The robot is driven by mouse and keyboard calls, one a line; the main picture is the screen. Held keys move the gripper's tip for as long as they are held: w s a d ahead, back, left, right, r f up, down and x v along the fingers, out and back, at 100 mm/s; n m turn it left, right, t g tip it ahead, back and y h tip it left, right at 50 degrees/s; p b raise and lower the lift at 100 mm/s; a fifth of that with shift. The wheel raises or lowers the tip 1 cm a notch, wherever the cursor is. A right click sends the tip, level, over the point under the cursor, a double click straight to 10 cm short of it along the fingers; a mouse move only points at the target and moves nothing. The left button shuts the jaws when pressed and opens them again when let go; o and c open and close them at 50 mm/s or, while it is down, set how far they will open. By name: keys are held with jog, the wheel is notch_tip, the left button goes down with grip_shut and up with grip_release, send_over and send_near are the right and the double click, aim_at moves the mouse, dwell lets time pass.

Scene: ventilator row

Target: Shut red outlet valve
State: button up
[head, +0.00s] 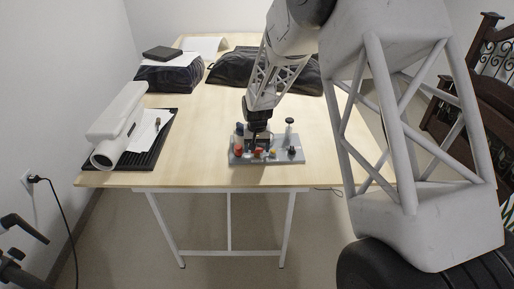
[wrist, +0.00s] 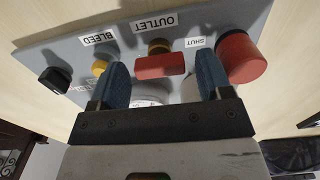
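The red outlet valve (wrist: 160,66) is a bar-shaped handle on a brass-coloured stem, beside the OUTLET label (wrist: 155,22) on a grey panel (wrist: 50,45). In the wrist view its bar lies crosswise, between the fingertips of my gripper (wrist: 162,62). The two blue fingers are spread wide with visible gaps to the bar, so the gripper is open and empty. A SHUT label (wrist: 195,42) sits to the right of the handle. In the head view my gripper (head: 258,138) points down over the panel, close behind the small red valve (head: 258,152).
A large red button (wrist: 238,57) stands close to the right finger. A yellow knob (wrist: 100,66) by the BLEED label and a black knob (wrist: 55,80) lie left. A black-topped post (head: 289,123) rises at the panel's right. A white device (head: 118,125) stands on the table's left.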

aim_at(258, 149)
jog(key=shift+o, duration=0.2)
jog(key=shift+r, duration=0.15)
jog(key=shift+r, duration=3.75)
jog(key=shift+s+r, duration=0.1)
jog(key=shift+s+d+r, duration=0.15)
jog(key=shift+d+r, duration=0.05)
jog(key=shift+r, duration=0.05)
jog(key=s+d+r+t, duration=0.1)
jog(key=s+d+r, duration=0.4)
jog(key=s+r, duration=0.4)
jog(key=s+d+r, duration=0.6)
jog(key=s+r, duration=0.1)
jog(key=s, duration=0.4)
jog(key=s+d+r, duration=0.1)
jog(key=s+d, duration=0.2)
jog(key=s, duration=0.9)
jog(key=s+d+r+t, duration=0.1)
jog(key=s+d+r, duration=0.1)
jog(key=s, duration=1.1)
jog(key=shift+d+t, duration=0.3)
jog(key=shift+d, duration=0.3)
